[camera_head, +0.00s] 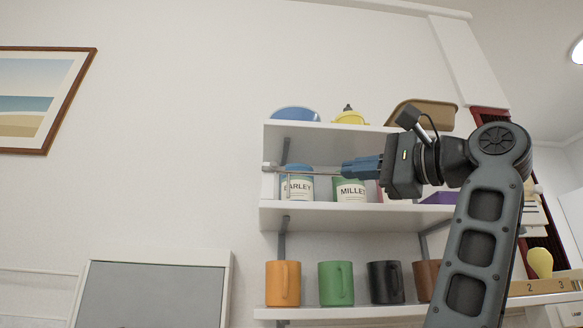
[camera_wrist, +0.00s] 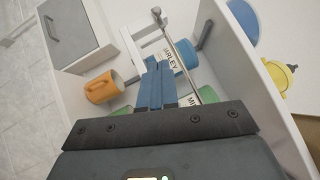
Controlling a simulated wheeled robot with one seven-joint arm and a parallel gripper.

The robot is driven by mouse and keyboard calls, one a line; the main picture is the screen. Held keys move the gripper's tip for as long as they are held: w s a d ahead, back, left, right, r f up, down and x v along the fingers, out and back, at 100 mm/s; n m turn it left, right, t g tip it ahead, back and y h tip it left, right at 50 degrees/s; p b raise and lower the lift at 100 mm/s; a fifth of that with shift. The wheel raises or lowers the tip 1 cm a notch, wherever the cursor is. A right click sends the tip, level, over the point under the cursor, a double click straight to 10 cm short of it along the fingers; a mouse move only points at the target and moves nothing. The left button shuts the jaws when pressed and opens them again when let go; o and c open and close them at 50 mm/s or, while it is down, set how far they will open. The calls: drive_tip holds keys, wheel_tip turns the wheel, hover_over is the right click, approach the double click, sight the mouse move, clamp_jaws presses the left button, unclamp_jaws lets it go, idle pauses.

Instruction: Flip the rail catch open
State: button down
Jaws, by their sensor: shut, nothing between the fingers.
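A thin metal rail (camera_head: 315,167) runs across the front of the middle shelf, in front of the cans. At its left end is a small pale end piece (camera_head: 268,167), perhaps the catch; I cannot tell whether it is open. In the wrist view the rail (camera_wrist: 181,50) runs slantwise, with the small end piece (camera_wrist: 156,13) at its top. My gripper (camera_head: 344,169) has blue fingers, shut and empty, pointing left along the rail, to the right of the end piece. In the wrist view the fingertips (camera_wrist: 159,64) are beside the rail; contact is unclear.
A barley can (camera_head: 297,186) and a millet can (camera_head: 349,190) stand behind the rail. Mugs, including an orange one (camera_head: 283,284), stand on the shelf below. A blue bowl (camera_head: 296,114) and other items sit on top.

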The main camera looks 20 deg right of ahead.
drive_tip(key=shift+w, duration=0.1)
drive_tip(key=p, duration=0.3)
approach(277, 169)
drive_tip(key=w+d, duration=0.1)
drive_tip(key=w, duration=0.2)
drive_tip(key=a, duration=0.1)
drive_tip(key=w+a+r+p, duration=0.1)
drive_tip(key=shift+w+a+r+p, duration=0.1)
drive_tip(key=shift+w+a+p, duration=0.1)
drive_tip(key=shift+a+p, duration=0.15)
drive_tip(key=shift+w+a, duration=0.15)
drive_tip(key=shift+a, duration=0.3)
